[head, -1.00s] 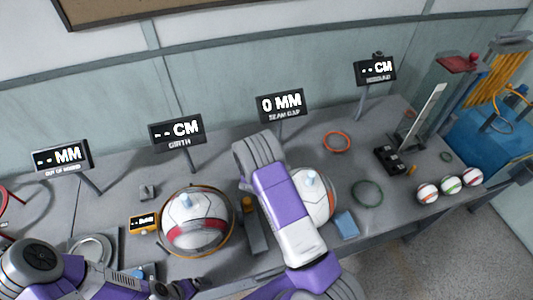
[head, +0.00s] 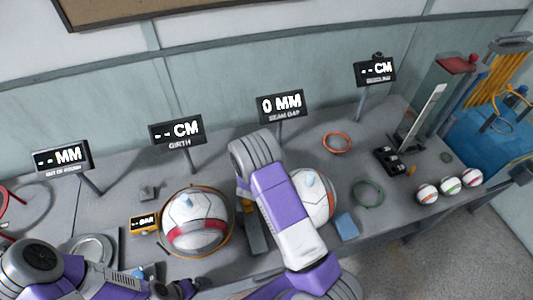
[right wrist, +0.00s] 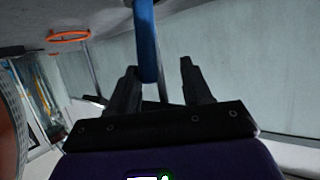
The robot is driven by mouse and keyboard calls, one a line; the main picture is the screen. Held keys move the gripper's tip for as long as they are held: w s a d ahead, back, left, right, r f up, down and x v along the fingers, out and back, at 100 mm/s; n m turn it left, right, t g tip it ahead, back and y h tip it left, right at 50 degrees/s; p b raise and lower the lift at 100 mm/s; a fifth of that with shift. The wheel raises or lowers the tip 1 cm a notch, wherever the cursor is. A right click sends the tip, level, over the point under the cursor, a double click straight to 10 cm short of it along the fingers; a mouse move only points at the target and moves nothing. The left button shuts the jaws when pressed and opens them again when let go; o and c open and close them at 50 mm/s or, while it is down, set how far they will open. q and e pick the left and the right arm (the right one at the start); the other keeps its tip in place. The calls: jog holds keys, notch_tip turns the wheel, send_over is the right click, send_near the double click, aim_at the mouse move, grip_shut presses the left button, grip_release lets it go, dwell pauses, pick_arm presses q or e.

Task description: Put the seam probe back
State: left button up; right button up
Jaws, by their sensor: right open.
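My right gripper (right wrist: 158,80) is open in the right wrist view. A blue bar with a thin grey rod (right wrist: 146,42), which may be the seam probe, shows between its two fingers. I cannot tell whether they touch it. In the head view my right arm hides the fingertips. A dark block with a yellow-orange part (head: 255,236) lies just left of that arm, beside the strapped ball (head: 196,222). The second white ball (head: 318,194) is partly behind the arm. The seam gap display (head: 281,106) reads 0 MM. My left gripper (head: 188,288) is low at the left, its jaws unclear.
An orange ring (head: 337,142), a green ring (head: 367,193) and a blue block (head: 346,226) lie right of my right arm. Small balls (head: 449,185) sit at the right edge. Displays on posts line the back. The grey table (head: 310,135) is bare near the back centre.

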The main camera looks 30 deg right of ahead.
jog(key=shift+v, duration=2.35)
jog(key=shift+r, duration=0.1)
